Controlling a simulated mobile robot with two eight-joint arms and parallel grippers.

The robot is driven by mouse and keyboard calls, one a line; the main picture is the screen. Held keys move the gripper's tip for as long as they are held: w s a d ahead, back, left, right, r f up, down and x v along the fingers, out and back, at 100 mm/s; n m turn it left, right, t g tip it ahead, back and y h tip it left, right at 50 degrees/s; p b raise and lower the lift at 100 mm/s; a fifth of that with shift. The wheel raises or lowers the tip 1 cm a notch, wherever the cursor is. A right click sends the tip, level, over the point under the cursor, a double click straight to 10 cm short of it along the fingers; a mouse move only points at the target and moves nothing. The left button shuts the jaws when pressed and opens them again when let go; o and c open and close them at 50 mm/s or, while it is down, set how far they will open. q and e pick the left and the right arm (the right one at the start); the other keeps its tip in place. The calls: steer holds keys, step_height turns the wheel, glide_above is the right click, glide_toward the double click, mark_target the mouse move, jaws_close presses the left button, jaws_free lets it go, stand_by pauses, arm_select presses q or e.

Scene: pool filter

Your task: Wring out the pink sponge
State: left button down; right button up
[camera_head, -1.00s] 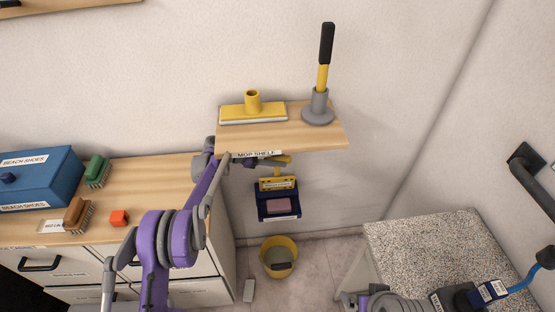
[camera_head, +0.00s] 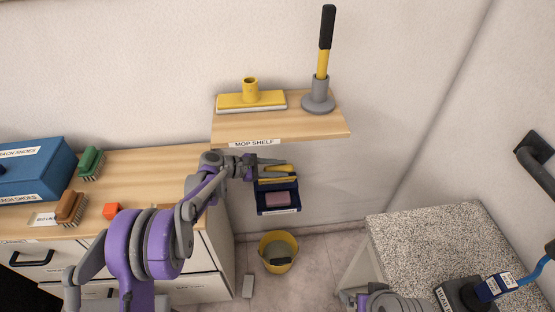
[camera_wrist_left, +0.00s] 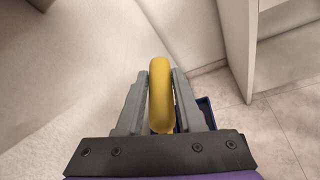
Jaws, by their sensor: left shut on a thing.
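The pink sponge (camera_head: 277,199) lies in a dark blue tray (camera_head: 279,211) on the wall below the mop shelf. A yellow plate (camera_head: 277,181) sits just above and behind the sponge, apart from it as far as I can tell. A yellow handle (camera_head: 280,168) is above the plate. My left gripper (camera_head: 278,161) is at this handle; in the left wrist view the yellow handle (camera_wrist_left: 161,90) stands between both fingers, which are shut on it. The tray's blue edge (camera_wrist_left: 204,112) shows partly behind a finger. My right gripper (camera_head: 350,298) is low in the head view, its fingers unclear.
The mop shelf (camera_head: 225,125) overhangs just above my left gripper. A yellow bucket (camera_head: 278,244) stands on the floor below the tray. A wooden-topped counter (camera_head: 140,170) is at left, a speckled counter (camera_head: 430,240) at right.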

arm_select(q)
steer(key=s, duration=0.1)
steer(key=s+f, duration=0.1)
steer(key=s+b, duration=0.1)
steer(key=shift+d+f, duration=0.25)
steer(key=shift+f, duration=0.15)
steer(key=c, duration=0.6)
jaws_free()
steer(key=shift+w, duration=0.1)
steer(key=shift+o, duration=0.2)
steer(key=v, duration=1.1)
steer(key=shift+p, duration=0.35)
steer(key=shift+c, duration=0.3)
